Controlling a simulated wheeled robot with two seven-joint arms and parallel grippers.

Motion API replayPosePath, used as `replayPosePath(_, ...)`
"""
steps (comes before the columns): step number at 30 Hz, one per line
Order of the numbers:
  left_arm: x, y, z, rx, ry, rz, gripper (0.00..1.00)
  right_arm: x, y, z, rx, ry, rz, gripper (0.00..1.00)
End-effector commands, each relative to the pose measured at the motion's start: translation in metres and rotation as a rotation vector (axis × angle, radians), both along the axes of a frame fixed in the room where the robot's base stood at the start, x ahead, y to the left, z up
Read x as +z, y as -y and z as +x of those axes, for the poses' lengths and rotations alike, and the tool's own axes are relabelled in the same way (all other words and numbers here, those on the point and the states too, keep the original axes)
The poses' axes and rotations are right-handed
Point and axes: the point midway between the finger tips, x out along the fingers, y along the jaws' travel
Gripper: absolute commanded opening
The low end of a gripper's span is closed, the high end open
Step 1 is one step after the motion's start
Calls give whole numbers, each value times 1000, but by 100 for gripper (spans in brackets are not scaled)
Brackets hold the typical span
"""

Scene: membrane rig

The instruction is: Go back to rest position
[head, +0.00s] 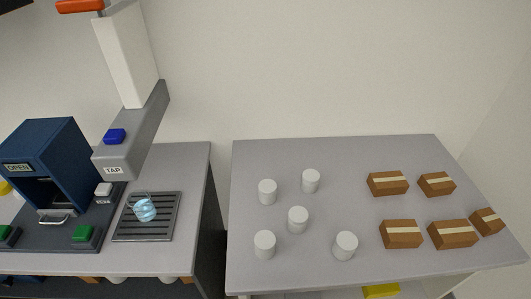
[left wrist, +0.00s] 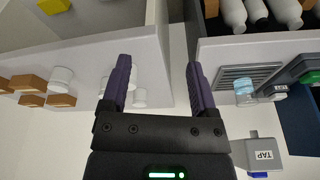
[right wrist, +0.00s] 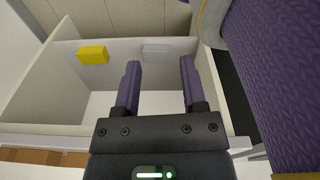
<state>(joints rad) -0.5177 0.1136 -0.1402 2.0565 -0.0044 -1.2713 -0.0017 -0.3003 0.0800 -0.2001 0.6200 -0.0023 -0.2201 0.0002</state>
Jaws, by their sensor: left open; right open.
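My left gripper (left wrist: 158,85) is open and empty in the left wrist view, with its two purple fingers spread apart. It hangs in front of the gap between the two tables. My right gripper (right wrist: 158,85) is open and empty in the right wrist view, in front of an open pale compartment. Neither gripper shows in the head view.
Several white cylinders (head: 298,220) and several brown boxes (head: 402,234) stand on the right table (head: 335,158). A dark blue box marked OPEN (head: 62,140) stands on the left table (head: 180,160). A yellow block (right wrist: 92,55) is in the compartment below. A gap separates the tables.

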Motion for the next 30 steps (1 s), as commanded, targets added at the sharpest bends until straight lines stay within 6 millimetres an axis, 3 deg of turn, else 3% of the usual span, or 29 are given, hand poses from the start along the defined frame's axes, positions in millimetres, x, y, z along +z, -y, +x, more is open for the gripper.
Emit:
replayPosePath(1,-44,0,-3,-2,-16,2,76,-28,0,0,1,-1,-1,54)
replayPosePath(5,-145,-3,-16,-8,-50,7,76,-79,3,-2,4,-5,-6,54)
replayPosePath(7,-215,-5,-31,-13,-75,13,76,-115,6,-4,6,-9,-10,54)
replayPosePath(9,-289,-9,-54,-20,-107,17,76,-156,9,-6,9,-15,-15,54)
replayPosePath(12,-377,-17,-95,-30,-149,25,76,-206,11,-10,12,-25,-19,54)
replayPosePath(15,-434,-25,-133,-39,-183,30,76,-242,11,-14,13,-35,-19,54)
replayPosePath(18,-461,-31,-159,-45,-204,33,76,-260,11,-16,15,-41,-20,54)
replayPosePath(21,-465,-33,-169,-47,-209,34,76,-262,11,-16,16,-42,-20,54)
replayPosePath(30,-465,-33,-169,-47,-209,34,76,-261,11,-16,16,-41,-20,54)
